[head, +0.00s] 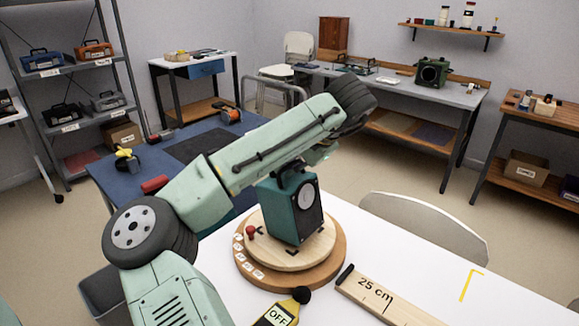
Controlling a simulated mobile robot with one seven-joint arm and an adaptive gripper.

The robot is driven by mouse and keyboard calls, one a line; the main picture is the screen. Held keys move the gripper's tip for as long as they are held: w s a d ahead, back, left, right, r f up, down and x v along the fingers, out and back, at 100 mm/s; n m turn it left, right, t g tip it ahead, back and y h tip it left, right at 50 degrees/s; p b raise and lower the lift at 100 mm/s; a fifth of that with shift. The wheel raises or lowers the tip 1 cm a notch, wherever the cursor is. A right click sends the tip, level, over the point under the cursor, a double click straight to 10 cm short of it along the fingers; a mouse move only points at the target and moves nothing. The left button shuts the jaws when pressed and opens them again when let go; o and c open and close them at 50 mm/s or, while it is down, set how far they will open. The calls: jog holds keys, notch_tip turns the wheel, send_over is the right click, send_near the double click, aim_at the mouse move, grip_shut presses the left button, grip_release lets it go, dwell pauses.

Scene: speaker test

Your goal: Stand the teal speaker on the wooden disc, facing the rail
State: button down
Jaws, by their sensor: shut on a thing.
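The teal speaker (279,212) is upright over the wooden disc (262,255). Its dark front with a pale round cone (306,200) faces right and toward the camera, roughly toward the side where the rail lies. My gripper (291,178) is above the speaker and shut on its top; the fingertips are mostly hidden by my arm. The speaker's base is at or just above the disc's pale top, near black corner marks; I cannot tell if it touches. The wooden rail (385,298), marked "25 cm", lies on the white table, right of the disc.
A yellow and black meter reading "OFF" (280,312) lies in front of the disc. A red knob (250,231) stands on the disc's left. A yellow corner mark (470,284) is on the white table (440,265) at right. A chair back (425,225) stands behind the table.

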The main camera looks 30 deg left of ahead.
jog(key=shift+s+a+f, duration=0.1)
jog(key=shift+s+f, duration=0.1)
jog(key=shift+f, duration=0.25)
jog(key=c, duration=1.9)
grip_release()
jog(key=shift+a, duration=0.1)
jog(key=shift+o, duration=1.2)
jog(key=shift+w, duration=0.2)
jog(key=shift+d+r, duration=0.3)
jog(key=shift+r, duration=0.1)
jog(key=v, duration=1.1)
jog(key=shift+d, duration=0.1)
